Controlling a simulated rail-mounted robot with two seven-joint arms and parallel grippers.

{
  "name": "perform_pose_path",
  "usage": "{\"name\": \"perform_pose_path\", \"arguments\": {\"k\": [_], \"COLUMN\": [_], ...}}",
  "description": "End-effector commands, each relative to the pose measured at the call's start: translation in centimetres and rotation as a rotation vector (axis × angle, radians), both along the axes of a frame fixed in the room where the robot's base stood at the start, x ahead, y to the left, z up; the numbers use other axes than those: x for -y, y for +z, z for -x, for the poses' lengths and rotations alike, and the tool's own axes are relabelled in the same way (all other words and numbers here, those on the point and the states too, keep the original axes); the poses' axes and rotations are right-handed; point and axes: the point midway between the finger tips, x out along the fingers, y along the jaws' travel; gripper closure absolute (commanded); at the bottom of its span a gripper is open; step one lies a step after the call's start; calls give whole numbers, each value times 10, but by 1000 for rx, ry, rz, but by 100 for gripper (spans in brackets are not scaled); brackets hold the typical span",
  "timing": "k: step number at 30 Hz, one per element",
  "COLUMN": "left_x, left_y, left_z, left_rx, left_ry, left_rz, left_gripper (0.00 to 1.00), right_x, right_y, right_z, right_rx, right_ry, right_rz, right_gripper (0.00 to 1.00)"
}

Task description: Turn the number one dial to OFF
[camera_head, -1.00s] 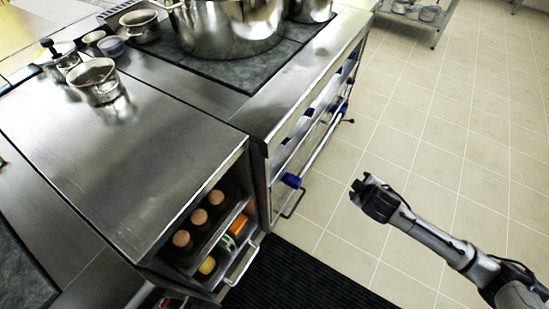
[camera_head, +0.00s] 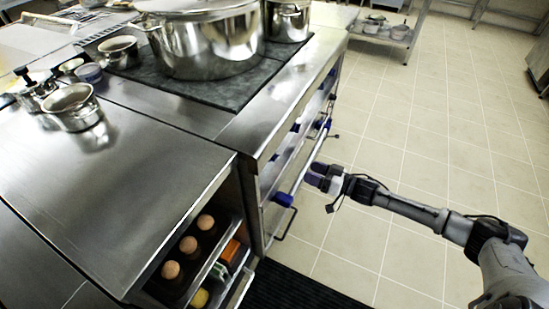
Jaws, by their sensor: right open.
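The stove front (camera_head: 292,165) faces right and carries several blue parts along it. The nearest blue part (camera_head: 284,199) is at the front's lower near end, by the rail. Another blue part (camera_head: 326,123) is farther along. Their labels and pointer marks are too small to read, so I cannot tell which is the number one dial or how it is set. My right gripper (camera_head: 317,177) is open and empty, pointing left toward the stove front, just right of the nearest blue part. I cannot tell whether it touches anything. My left gripper is not in view.
A large steel pot (camera_head: 208,45) and a smaller pot (camera_head: 287,22) stand on the dark cooktop. An open drawer with eggs (camera_head: 188,245) is below the steel counter (camera_head: 95,190). The tiled floor (camera_head: 420,130) at right is clear. A rail (camera_head: 310,160) runs along the stove front.

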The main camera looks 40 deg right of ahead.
Motion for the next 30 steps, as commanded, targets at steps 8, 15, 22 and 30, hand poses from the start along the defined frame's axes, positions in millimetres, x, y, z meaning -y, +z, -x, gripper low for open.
{"name": "perform_pose_path", "arguments": {"k": [8,15,22,30], "left_x": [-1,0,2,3], "left_y": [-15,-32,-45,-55], "left_z": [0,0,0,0], "left_rx": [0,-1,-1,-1], "left_ry": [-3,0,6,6], "left_rz": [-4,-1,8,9], "left_gripper": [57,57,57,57], "right_x": [-11,-27,-41,-52], "right_y": [-2,-2,-2,-1], "right_z": [-25,-60,-90,-115], "right_rx": [-4,-4,-4,-6], "right_ry": [-1,-2,-1,-2], "right_rz": [-13,-12,-11,-12], "right_gripper": [34,34,34,34]}}
